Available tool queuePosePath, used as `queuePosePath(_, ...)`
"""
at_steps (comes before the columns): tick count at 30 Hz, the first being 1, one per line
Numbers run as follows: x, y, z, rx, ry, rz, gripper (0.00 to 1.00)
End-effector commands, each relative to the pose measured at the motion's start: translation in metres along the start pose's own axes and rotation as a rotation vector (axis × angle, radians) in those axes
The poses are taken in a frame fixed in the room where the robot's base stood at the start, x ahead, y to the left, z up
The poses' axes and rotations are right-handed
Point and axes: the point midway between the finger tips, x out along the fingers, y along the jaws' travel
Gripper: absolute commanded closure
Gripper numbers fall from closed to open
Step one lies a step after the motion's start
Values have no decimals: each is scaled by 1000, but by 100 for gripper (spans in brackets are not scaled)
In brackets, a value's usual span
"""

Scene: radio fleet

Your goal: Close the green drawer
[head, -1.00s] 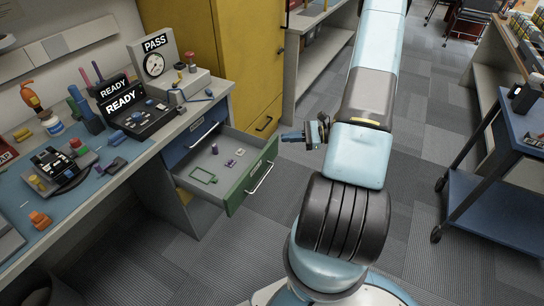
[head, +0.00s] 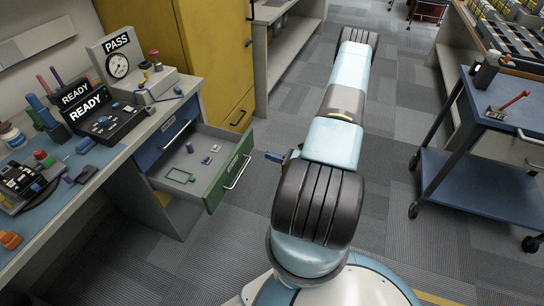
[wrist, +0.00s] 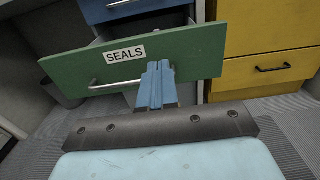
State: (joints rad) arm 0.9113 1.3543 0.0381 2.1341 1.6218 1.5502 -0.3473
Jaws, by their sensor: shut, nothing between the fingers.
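The green drawer (head: 229,171) stands pulled out from the workbench in the head view, with several small items on its floor. In the wrist view its green front (wrist: 195,56) fills the upper middle, with a "SEALS" label and a silver handle (wrist: 115,85). My gripper (head: 274,156) is just right of the drawer front in the head view. In the wrist view my gripper (wrist: 159,68) has its blue fingers together, pointing at the drawer front right of the label and handle. I cannot tell whether the fingertips touch the front.
A blue drawer (head: 164,142) sits above the green one. A yellow cabinet (head: 222,75) stands behind it. The workbench holds meters and radios. A blue cart (head: 490,185) stands at the right.

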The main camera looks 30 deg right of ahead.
Motion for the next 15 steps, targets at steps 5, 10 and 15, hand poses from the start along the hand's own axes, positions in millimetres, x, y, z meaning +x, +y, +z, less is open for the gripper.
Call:
queuePosePath(5, 33, 1, 0, -1, 0, 5, 100)
queuePosePath(10, 63, 1, 0, -1, 0, 5, 100)
queuePosePath(15, 88, 1, 0, -2, 0, 4, 100)
